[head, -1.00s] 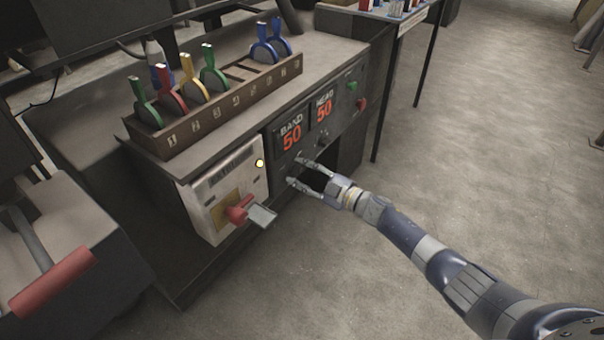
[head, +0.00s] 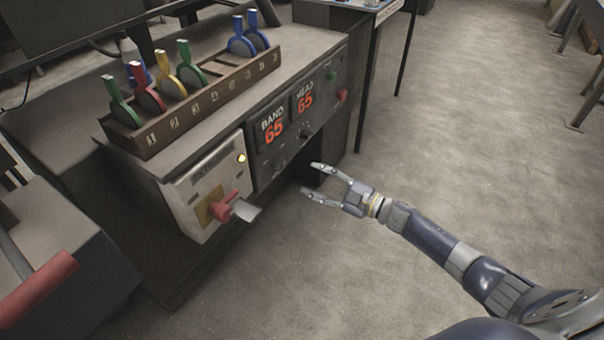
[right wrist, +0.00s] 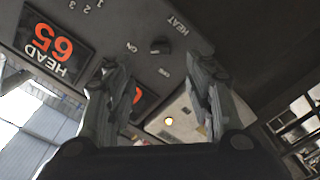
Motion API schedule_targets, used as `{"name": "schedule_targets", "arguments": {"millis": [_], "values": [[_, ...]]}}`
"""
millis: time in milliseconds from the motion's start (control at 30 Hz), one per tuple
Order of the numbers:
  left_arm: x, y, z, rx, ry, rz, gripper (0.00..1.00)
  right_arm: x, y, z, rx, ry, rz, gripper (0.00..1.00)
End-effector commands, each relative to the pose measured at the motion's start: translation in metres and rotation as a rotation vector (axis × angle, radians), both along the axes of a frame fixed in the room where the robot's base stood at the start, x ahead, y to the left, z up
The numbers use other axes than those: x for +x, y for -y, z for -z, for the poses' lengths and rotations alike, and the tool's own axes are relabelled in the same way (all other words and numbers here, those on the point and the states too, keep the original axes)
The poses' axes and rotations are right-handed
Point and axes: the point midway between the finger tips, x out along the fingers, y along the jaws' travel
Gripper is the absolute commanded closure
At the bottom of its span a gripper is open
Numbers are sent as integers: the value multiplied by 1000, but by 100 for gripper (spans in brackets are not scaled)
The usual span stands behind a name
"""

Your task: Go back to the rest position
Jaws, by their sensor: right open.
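My right gripper (head: 310,180) is open and empty in the head view, in front of and a little apart from the dark control panel (head: 322,117). In the right wrist view the open jaws (right wrist: 158,64) have nothing between them; the panel with a black knob (right wrist: 160,47) shows beyond. The BAND display (head: 273,132) and the HEAD display (head: 305,97) both read 65. Black knobs (head: 305,132) sit below them. My left gripper is out of view.
A wooden rack (head: 160,133) of coloured tools stands on top. A dark-legged table (head: 402,50) is behind. The floor (head: 480,140) at right is clear.

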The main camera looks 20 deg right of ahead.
Motion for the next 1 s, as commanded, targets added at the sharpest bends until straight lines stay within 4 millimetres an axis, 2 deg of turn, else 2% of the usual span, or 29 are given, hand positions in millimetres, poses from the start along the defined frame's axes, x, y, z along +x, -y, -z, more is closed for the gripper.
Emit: {"name": "schedule_targets", "arguments": {"millis": [200, 767, 867, 1000], "values": [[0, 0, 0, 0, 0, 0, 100, -13, 10, 0, 0, -1, 1, 52], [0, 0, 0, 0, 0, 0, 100, -14, 10, 2, 4, -5, 8, 52], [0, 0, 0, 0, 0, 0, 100, -14, 6, 10, 18, -31, 52, 52], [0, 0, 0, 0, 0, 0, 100, -18, -3, 37, 55, -125, 193, 52]]}}
